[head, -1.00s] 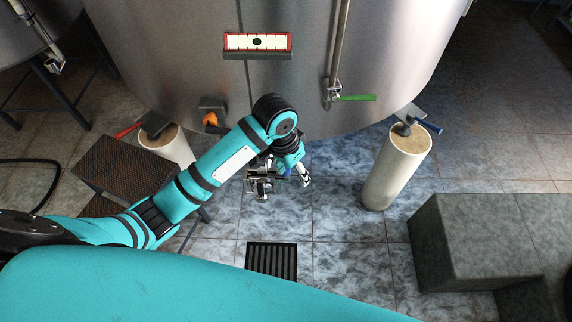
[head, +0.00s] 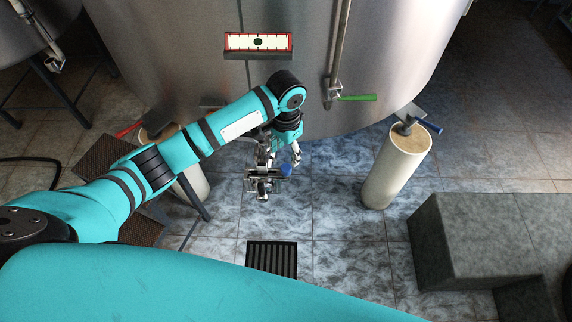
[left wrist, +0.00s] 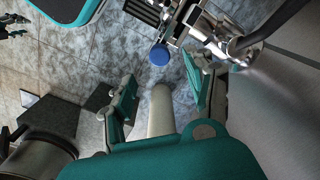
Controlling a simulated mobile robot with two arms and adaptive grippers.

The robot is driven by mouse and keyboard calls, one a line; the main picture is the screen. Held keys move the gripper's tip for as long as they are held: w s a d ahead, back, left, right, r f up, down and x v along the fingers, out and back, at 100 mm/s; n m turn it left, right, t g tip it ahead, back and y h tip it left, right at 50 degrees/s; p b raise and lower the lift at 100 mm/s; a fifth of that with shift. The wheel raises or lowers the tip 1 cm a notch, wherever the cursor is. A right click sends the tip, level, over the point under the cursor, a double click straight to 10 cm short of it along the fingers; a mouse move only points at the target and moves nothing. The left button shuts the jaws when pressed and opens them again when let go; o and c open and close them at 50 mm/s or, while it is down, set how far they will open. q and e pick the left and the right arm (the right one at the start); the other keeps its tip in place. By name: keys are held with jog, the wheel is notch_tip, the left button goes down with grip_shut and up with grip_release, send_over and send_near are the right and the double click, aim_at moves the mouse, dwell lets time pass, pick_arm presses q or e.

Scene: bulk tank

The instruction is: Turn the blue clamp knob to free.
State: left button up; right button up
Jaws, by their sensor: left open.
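The blue clamp knob (head: 286,170) is a small round cap on a metal fitting (head: 262,183) under the front of the tank. It also shows in the left wrist view (left wrist: 159,55), beside the pipework. My left gripper (head: 281,157) is open, just behind the knob in the head view. In the left wrist view its two fingers (left wrist: 160,78) stand apart with nothing held, and the knob lies a little beyond their tips. I see no contact. A dark, partly teal shape at the left edge of that view may be my right gripper (left wrist: 14,26).
The steel tank (head: 180,60) fills the back, with a red-framed gauge (head: 258,42) and a green-handled valve (head: 357,98). A pale post (head: 395,170) carries a blue-handled tool (head: 426,125). A grey block (head: 480,240) stands right. A floor drain (head: 271,258) lies in front.

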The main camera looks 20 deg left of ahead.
aim_at(286, 167)
pick_arm(q)
notch_tip(286, 167, down, 8)
jog(key=shift+r, duration=0.2)
pick_arm(e)
jog(key=shift+s+d, duration=0.15)
jog(key=shift+d, duration=0.35)
